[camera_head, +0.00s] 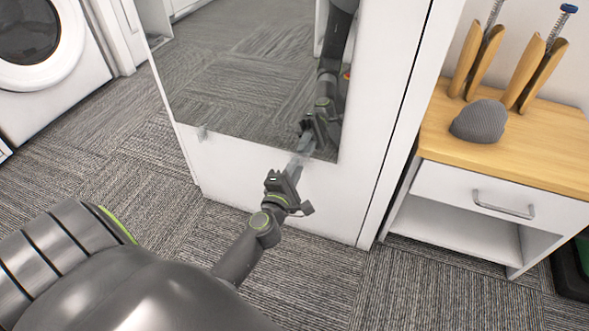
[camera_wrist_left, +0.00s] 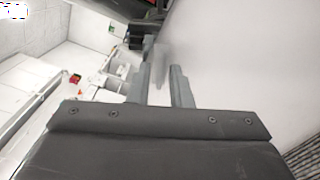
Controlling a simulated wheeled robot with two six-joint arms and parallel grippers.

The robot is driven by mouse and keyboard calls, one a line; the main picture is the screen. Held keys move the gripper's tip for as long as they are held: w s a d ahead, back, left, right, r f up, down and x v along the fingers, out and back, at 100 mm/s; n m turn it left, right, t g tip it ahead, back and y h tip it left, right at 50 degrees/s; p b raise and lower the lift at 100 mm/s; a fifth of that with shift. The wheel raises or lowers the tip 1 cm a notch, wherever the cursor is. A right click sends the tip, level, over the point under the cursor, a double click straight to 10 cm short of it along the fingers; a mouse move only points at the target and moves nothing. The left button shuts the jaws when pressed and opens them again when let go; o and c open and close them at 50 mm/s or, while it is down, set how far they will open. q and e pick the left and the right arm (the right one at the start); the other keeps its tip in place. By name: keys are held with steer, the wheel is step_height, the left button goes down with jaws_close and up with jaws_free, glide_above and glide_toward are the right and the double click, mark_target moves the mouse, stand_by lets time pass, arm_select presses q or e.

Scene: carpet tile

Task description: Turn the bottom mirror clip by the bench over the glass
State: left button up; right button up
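The mirror (camera_head: 245,75) is set on a tall white cabinet front. A small translucent clip sits at its bottom edge at the left (camera_head: 202,133). The other bottom clip, on the bench side, is largely hidden by my left gripper (camera_head: 301,150) in the head view. In the left wrist view a pale, blurry clip (camera_wrist_left: 160,58) lies between and just beyond the fingertips of my left gripper (camera_wrist_left: 159,72). The fingers stand a little apart; whether they press on the clip is unclear. My right gripper is not in view.
A wood-topped bench (camera_head: 450,140) with a drawer stands at the right. It carries a grey rounded object (camera_head: 479,121) and wooden clamps (camera_head: 535,72). A washing machine (camera_head: 45,60) is at the left. Carpet (camera_head: 150,185) is clear before the cabinet. The mirror reflects my arm.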

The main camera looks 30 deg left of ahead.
arm_select(q)
jaws_close()
steer(key=shift+f+n, duration=0.1)
steer(key=shift+n, duration=6.8)
steer(key=shift+o, duration=1.4)
jaws_free()
